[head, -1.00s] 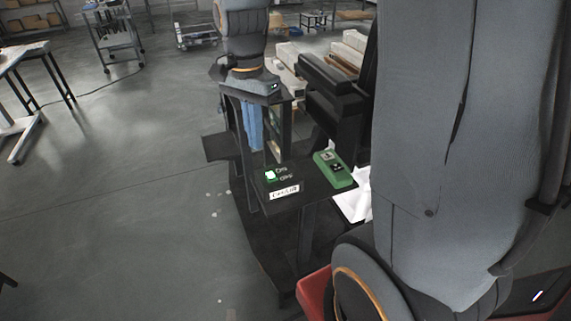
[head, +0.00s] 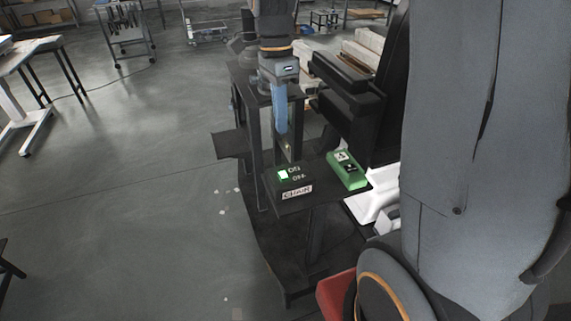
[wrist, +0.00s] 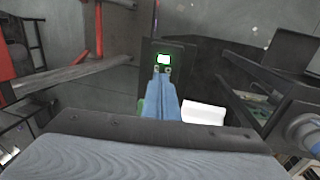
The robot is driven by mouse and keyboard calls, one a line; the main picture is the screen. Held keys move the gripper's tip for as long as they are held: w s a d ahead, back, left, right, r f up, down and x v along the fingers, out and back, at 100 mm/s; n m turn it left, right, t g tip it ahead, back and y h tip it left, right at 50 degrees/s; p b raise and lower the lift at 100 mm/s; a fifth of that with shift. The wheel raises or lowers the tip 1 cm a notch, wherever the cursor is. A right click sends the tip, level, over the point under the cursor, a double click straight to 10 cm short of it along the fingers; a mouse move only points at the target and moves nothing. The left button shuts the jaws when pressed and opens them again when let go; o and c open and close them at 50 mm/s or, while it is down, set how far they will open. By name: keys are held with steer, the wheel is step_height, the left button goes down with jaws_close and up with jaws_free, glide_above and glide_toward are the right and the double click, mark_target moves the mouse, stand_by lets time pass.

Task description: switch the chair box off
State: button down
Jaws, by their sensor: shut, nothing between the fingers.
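The chair box is a dark panel with a white CHAIR label (head: 297,192) on its front edge. On its top is a rocker switch (head: 283,175), white and glowing green, beside On and Off lettering. The lit switch (wrist: 163,59) also shows in the wrist view, just beyond my fingertips. My gripper (head: 284,130) has blue fingers, shut and empty, pointing down. In the head view it hangs above and behind the box, with a gap below the tips. In the wrist view its fingertips (wrist: 163,76) cover part of the panel near the lettering.
A green box (head: 347,170) with a dark control sits right of the chair box. A black chair-like frame (head: 350,95) stands behind it. A dark upright frame (head: 248,110) is to the left of my fingers. Open floor (head: 120,200) lies left.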

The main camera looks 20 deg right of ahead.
mark_target(286, 176)
steer(key=f+p, duration=0.1)
steer(key=f, duration=0.3)
steer(key=s+f, duration=0.1)
steer(key=f, duration=0.3)
steer(key=s+f+p, duration=0.1)
steer(key=f, duration=0.3)
steer(key=shift+f+p, duration=0.35)
steer(key=shift+f, duration=0.05)
steer(key=shift+s+d, duration=0.1)
